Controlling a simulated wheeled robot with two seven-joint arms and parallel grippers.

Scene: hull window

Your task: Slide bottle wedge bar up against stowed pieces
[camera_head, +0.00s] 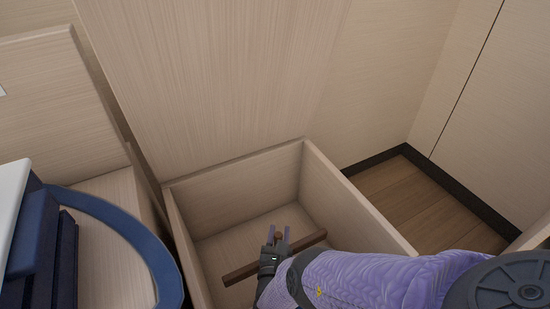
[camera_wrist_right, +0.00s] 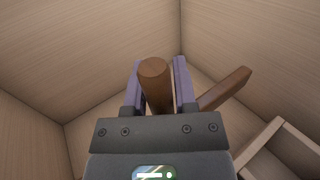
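The dark brown wedge bar (camera_head: 245,272) lies slantwise across the inside of the open pale wood locker (camera_head: 173,215). A round brown peg stands up from the bar's middle. My right gripper (camera_head: 279,236) reaches down over the bar, one purple finger on each side of the peg, and looks shut on it. In the right wrist view the peg (camera_wrist_right: 154,72) fills the space between the fingers, and one end of the bar (camera_wrist_right: 224,88) sticks out to the right. Whether the bar touches the locker floor is unclear. No stowed bottles show. My left gripper is not in view.
The locker's walls rise close around my right gripper. A pale panel (camera_head: 215,80) stands behind it. A dark blue curved rim (camera_head: 150,245) and dark blue block are at left. Wood floor (camera_head: 425,205) shows at right. A small wooden frame (camera_wrist_right: 275,140) shows in the wrist view.

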